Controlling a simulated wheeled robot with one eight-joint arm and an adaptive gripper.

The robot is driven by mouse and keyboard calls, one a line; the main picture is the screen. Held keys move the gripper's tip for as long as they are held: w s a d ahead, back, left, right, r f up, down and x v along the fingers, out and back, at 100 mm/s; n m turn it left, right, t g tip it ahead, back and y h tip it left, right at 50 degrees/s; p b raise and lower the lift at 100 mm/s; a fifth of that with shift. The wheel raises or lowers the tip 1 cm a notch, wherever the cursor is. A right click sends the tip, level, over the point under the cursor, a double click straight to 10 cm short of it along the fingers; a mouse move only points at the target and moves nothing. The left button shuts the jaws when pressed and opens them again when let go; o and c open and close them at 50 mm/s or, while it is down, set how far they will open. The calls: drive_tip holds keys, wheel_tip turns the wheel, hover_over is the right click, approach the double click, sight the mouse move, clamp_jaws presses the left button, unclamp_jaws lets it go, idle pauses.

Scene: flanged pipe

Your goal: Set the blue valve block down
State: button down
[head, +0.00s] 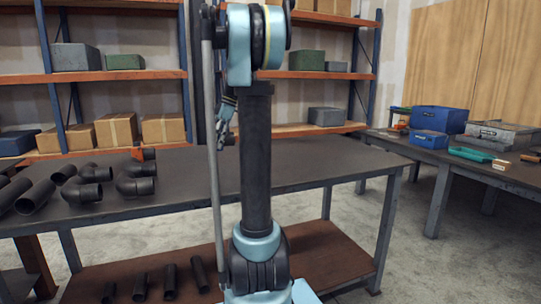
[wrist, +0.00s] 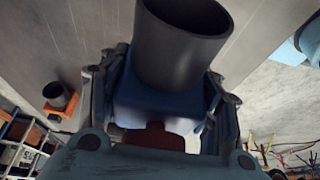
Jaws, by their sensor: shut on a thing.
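In the wrist view, the blue valve block (wrist: 150,92) sits between the two fingers of my gripper (wrist: 158,105), which is shut on it. A wide dark pipe end (wrist: 180,45) stands out from the block and covers part of it. I cannot tell whether the block touches the table. In the head view, part of my gripper (head: 227,112) shows behind my arm, over the far part of the dark workbench (head: 330,160). The block is hidden there.
An orange block with a black pipe end (wrist: 57,97) shows at the wrist view's left; an orange piece (head: 142,154) is on the workbench. Several black pipes and elbows (head: 85,190) lie on its left. The right side is clear. Blue boxes (head: 440,120) stand on another table.

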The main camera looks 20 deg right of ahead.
wheel_tip(320, 180, down, 4)
drive_tip(key=shift+w+f, duration=0.1)
drive_tip(key=shift+w, duration=0.05)
drive_tip(key=shift+f, duration=2.85)
drive_tip(key=c, duration=0.5)
unclamp_jaws()
drive_tip(key=v, duration=1.2)
